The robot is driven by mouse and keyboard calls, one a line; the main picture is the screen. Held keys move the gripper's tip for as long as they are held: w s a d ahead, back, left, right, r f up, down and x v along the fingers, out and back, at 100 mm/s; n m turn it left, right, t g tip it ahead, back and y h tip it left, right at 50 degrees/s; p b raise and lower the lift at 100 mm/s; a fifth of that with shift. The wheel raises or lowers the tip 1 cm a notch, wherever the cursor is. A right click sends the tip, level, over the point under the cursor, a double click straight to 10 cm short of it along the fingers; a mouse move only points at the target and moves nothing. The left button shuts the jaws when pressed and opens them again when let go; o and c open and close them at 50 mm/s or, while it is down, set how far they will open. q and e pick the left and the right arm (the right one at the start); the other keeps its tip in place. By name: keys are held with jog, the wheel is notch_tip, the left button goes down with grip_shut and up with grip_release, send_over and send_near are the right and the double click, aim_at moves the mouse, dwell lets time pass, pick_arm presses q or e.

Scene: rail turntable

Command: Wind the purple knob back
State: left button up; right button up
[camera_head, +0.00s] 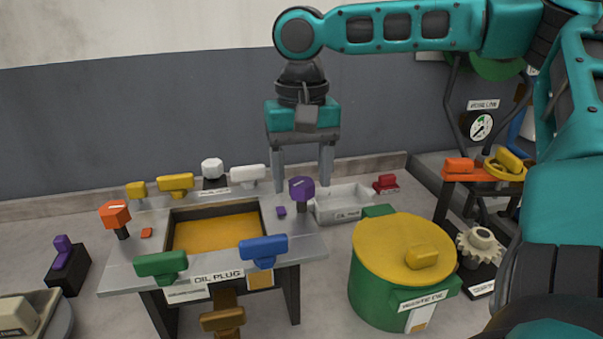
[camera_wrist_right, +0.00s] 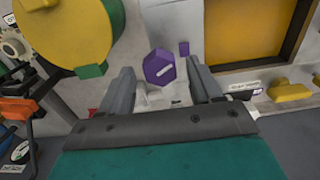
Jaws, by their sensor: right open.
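The purple knob (camera_head: 302,188) stands on a short dark post at the right side of the grey oil-plug bench (camera_head: 120,271). It has a pale mark on its face. My right gripper (camera_head: 299,180) points down with its fingers spread, above and around the knob's place in the head view. In the right wrist view the knob (camera_wrist_right: 160,67) shows between and beyond the two open fingers (camera_wrist_right: 160,82), with no visible contact. A small purple block (camera_head: 281,211) lies on the bench beside it. My left gripper is not in view.
An orange knob (camera_head: 115,213), green handle (camera_head: 161,264), blue handle (camera_head: 264,250), yellow handle (camera_head: 176,183) and white handle (camera_head: 248,174) surround the bench's yellow well. A green bin with a yellow lid (camera_head: 385,255) and a pale tray (camera_head: 343,206) stand to the right.

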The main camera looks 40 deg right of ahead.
jog(key=shift+f, duration=0.3)
jog(key=shift+c, duration=0.5)
jog(key=c, duration=0.9)
jog(key=shift+c, duration=0.2)
